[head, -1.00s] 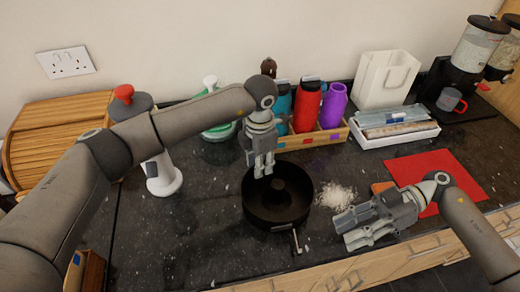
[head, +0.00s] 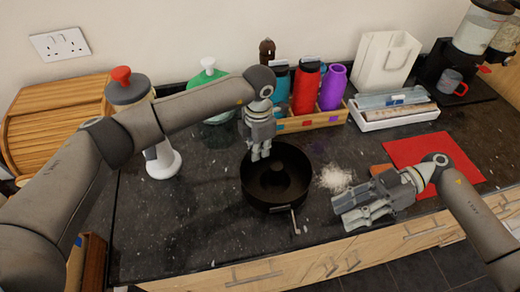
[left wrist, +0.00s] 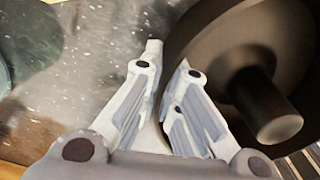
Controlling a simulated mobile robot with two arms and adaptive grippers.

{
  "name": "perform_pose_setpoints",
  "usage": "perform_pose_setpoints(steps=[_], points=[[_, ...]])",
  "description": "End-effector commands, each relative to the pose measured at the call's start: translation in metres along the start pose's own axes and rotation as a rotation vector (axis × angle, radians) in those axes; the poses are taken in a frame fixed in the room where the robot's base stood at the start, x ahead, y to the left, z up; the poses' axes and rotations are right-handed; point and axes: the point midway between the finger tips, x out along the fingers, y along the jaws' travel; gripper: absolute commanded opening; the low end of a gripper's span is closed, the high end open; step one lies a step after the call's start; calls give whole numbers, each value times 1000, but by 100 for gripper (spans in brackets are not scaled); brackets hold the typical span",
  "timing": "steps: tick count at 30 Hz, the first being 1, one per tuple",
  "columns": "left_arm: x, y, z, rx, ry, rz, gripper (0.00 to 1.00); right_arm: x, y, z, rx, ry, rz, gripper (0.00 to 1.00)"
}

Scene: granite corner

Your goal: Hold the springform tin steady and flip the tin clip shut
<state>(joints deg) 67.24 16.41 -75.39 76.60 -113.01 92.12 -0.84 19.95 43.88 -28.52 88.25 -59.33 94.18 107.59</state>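The springform tin (head: 250,188) is dark, round and open, with a raised middle, and stands on the counter. Its metal clip (head: 295,220) sticks out at the front of the wall, angled away from it. My left gripper (head: 260,157) points down at the tin's back-left rim. In the left wrist view its fingers (left wrist: 165,95) are drawn together on either side of the tin's wall (left wrist: 185,42), apparently gripping it. The hidden fingertip makes contact hard to see. My right gripper (head: 352,212) is open and empty, to the right of the tin and clip.
White granules (head: 335,178) lie right of the tin. A red mat (head: 420,150) lies behind my right arm. A wooden rack (head: 335,122) with bottles stands behind the tin, and a white and red-topped dispenser (head: 162,165) is at left. Counter left of the tin is clear.

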Motion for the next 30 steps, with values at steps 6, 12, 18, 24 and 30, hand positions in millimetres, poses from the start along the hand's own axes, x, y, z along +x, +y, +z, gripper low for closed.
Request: perform_pose_setpoints(steps=[6,12,18,24,30], points=[[0,0,0,1,1,0,0,0,0,0,-3,-1,0,5],[0,0,0,1,1,0,0,0,-2,-4,-139,-42,-5,0],[0,0,0,1,1,0,0,1,-8,-13,-497,-148,-38,0],[0,0,0,1,1,0,0,0,-14,-21,-897,-259,-104,0],[0,0,0,1,1,0,0,-1,-20,-28,-1290,-361,-207,0]])
